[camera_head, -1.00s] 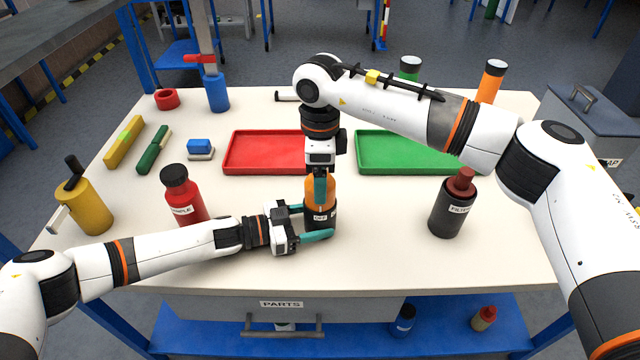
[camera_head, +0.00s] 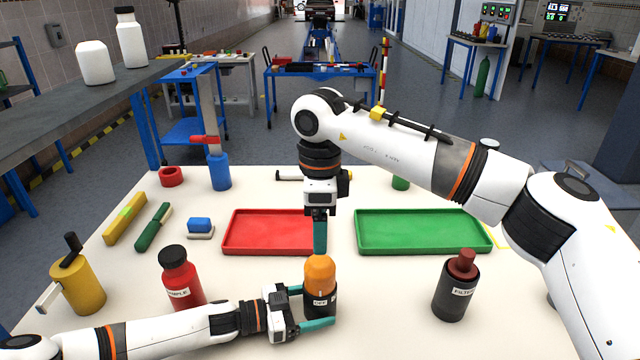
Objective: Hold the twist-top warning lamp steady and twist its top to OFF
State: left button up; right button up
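The warning lamp (camera_head: 320,277) stands upright near the front middle of the table, with an orange top on a black base. A white label reading OFF faces me on the base, and a small pale mark shows just above it. My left gripper (camera_head: 316,306) comes in from the left with its teal fingers around the black base, shut on it.
A red tray (camera_head: 232,248) and a green tray (camera_head: 424,248) lie behind the lamp. A red bottle (camera_head: 180,278) stands left, near the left arm. A dark filter bottle (camera_head: 456,290) stands right. A yellow canister (camera_head: 78,286) is at far left.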

pick_arm(q)
jog(key=shift+o, duration=1.2)
